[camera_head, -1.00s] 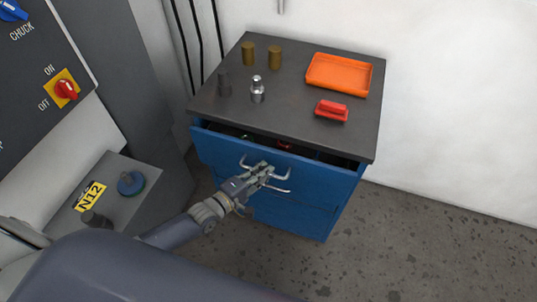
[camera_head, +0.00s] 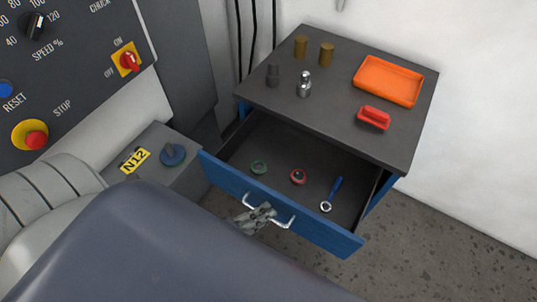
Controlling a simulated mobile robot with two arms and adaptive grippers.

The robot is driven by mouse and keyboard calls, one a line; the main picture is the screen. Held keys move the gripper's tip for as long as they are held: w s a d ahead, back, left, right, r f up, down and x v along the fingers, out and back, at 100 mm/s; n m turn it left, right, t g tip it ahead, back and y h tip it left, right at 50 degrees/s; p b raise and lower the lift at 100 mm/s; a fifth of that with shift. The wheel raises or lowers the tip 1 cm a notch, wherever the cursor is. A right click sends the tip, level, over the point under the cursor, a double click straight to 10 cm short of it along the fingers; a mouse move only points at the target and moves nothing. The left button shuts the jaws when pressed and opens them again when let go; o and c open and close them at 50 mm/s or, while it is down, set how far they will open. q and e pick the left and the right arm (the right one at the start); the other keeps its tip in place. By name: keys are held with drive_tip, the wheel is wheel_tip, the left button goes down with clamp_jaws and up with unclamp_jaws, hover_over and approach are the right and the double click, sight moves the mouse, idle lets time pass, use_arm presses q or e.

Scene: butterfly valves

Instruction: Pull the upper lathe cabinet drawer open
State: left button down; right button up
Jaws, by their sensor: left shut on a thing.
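The upper drawer (camera_head: 217,173) of the blue lathe cabinet (camera_head: 384,188) stands far out, its dark inside showing. My left arm covers the lower part of the view and hides the lower cabinet front. My right gripper is not in view.
The cabinet top (camera_head: 345,128) bears an orange tray (camera_head: 388,81), a red block-like piece (camera_head: 373,117), two brass cylinders, a dark cylinder and a silver fitting (camera_head: 304,84). A machine control panel (camera_head: 70,70) stands at left. Speckled floor (camera_head: 430,235) is free at right.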

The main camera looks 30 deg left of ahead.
use_arm(q)
drive_tip(key=shift+s, duration=0.15)
drive_tip(key=c, duration=1.9)
unclamp_jaws()
drive_tip(key=v, duration=1.2)
